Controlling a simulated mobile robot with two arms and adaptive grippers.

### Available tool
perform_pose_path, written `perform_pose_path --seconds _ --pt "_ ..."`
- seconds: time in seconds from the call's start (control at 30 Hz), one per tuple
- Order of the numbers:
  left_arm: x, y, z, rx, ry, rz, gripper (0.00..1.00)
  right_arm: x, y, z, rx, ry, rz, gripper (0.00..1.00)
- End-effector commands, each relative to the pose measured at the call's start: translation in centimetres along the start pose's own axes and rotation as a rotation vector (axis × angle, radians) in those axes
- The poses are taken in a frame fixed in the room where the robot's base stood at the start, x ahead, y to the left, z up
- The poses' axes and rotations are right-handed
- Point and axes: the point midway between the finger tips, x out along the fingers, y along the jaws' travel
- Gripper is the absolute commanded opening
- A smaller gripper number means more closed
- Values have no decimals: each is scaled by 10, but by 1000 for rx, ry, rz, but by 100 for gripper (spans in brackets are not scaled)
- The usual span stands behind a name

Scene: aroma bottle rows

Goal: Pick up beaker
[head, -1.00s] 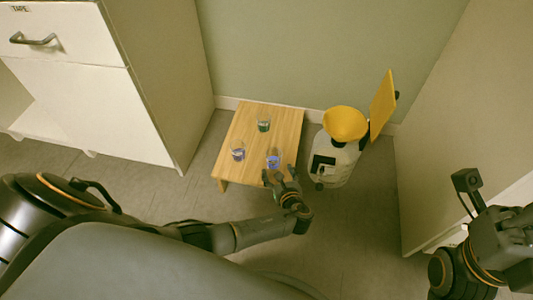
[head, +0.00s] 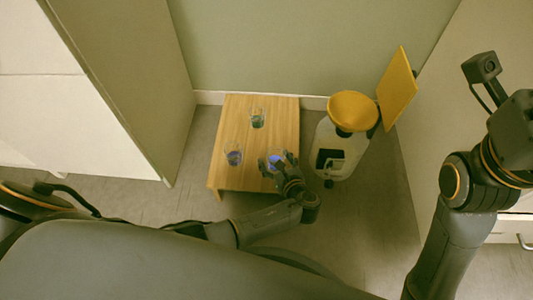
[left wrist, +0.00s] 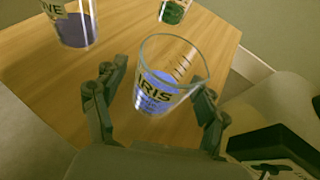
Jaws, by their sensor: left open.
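A clear glass beaker labelled IRIS (left wrist: 158,98), with blue-violet liquid, stands at the near right corner of a small wooden table (head: 232,110). It also shows in the head view (head: 276,158), partly behind my left gripper (head: 275,166). In the left wrist view my left gripper (left wrist: 156,90) is open, with one finger on each side of the beaker. I cannot tell whether either finger touches the glass. A second beaker with violet liquid (head: 233,156) stands at the table's left side. A third, with green liquid (head: 258,119), stands farther back. My right gripper is out of view.
A white cabinet (head: 130,80) stands to the left. The wall is behind. Bare tabletop lies between the beakers.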

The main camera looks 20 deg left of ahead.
Motion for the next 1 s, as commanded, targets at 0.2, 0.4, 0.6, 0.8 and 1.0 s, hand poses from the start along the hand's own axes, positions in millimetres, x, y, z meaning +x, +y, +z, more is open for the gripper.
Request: perform_pose_path --seconds 0.2,0.4,0.6,0.8,1.0 --pt "-2 -1 -1 0 0 0 73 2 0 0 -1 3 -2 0" --pt "-1 -1 -1 0 0 0 46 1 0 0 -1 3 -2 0" --pt "-1 -1 0 0 0 0 12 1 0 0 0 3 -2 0" --pt "-1 -1 0 0 0 0 12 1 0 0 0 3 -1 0" --pt "1 2 6 0 -1 0 12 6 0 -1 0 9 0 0"
